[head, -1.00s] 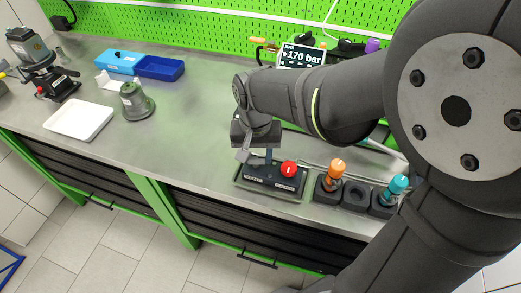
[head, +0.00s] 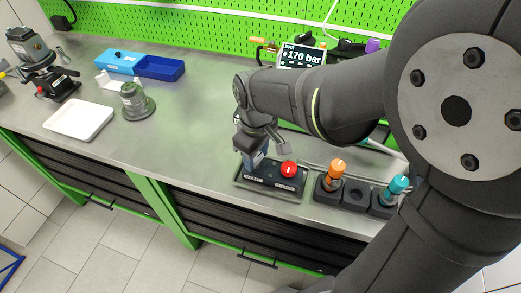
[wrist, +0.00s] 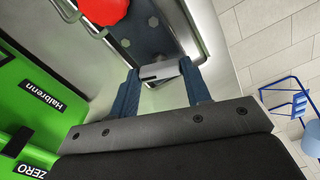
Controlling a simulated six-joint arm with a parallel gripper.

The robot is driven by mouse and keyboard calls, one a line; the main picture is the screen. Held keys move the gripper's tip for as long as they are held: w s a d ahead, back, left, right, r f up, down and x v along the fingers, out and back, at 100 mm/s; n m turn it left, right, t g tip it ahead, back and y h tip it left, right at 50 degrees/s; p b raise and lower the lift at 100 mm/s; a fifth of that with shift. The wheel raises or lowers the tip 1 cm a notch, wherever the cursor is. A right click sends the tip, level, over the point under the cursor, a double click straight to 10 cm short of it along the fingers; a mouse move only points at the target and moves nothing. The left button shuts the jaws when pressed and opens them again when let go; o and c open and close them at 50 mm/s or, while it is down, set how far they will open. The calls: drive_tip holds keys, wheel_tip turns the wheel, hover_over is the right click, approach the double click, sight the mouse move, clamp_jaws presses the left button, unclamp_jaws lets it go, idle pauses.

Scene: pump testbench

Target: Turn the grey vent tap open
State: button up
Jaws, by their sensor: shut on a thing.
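The grey vent tap (wrist: 160,71) shows in the wrist view between the two blue fingers of my gripper (wrist: 163,88), on a dark valve block (wrist: 150,35). My gripper is shut on the tap. In the head view my gripper (head: 257,160) points down at the left part of the valve block (head: 262,180), and it hides the tap there. A red knob (head: 289,169) sits on the same block to the right of my gripper; it also shows at the top of the wrist view (wrist: 103,8).
Right of the block stand an orange-topped plug (head: 337,168) and a teal-topped plug (head: 398,184) in dark holders. A display reading 170 bar (head: 302,57) is behind. A white tray (head: 79,119), a grey cone-shaped part (head: 136,101) and a blue box (head: 160,67) lie left.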

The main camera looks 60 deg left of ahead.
sight(256, 158)
drive_tip(key=shift+n, duration=2)
drive_tip(key=o, duration=1)
drive_tip(key=shift+r, duration=0.15)
wheel_tip(256, 158, up, 17)
drive_tip(key=shift+r, duration=0.1)
